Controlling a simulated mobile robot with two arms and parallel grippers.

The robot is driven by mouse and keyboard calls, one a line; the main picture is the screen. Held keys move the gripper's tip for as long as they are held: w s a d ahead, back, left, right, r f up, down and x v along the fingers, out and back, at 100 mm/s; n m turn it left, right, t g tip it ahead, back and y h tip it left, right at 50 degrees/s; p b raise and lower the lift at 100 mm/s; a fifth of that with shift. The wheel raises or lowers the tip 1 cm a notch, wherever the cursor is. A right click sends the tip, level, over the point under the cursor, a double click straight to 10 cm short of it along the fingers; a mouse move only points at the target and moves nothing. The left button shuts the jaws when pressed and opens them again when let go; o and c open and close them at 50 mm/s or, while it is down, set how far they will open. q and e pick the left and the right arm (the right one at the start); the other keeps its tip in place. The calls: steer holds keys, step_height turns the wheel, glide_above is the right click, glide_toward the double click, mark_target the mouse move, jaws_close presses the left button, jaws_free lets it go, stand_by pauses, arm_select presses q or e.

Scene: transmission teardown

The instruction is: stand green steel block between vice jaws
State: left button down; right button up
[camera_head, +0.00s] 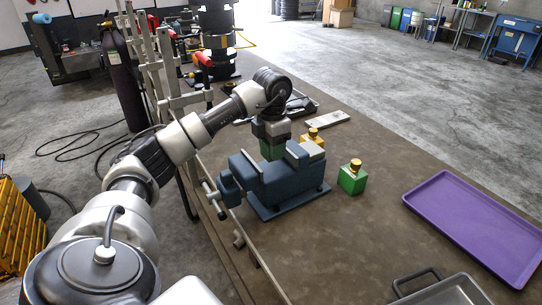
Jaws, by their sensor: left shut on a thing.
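The blue-grey vice (284,187) stands on the bench with its two jaws apart and pale jaw tops. My left gripper (272,142) points down at the vice from above and is shut on a green block (273,152). The block's lower part is hidden behind the vice, so I cannot tell whether it is between the jaws or just behind them. A second green block (352,181) with a brass knob stands on the bench right of the vice. My right gripper is not in view.
A yellow block (313,141) with a brass knob stands close behind the vice. A flat grey bar (328,120) lies farther back. A purple tray (479,224) lies at the right, and a metal tray (449,292) at the front. The bench between vice and purple tray is mostly clear.

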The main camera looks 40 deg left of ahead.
arm_select(q)
step_height(320, 180, down, 3)
steer(key=shift+f+p, duration=0.2)
steer(key=shift+p, duration=0.55)
steer(key=shift+a+f, duration=0.1)
steer(key=shift+f, duration=0.2)
steer(key=shift+f, duration=0.1)
steer(key=c, duration=0.5)
jaws_free()
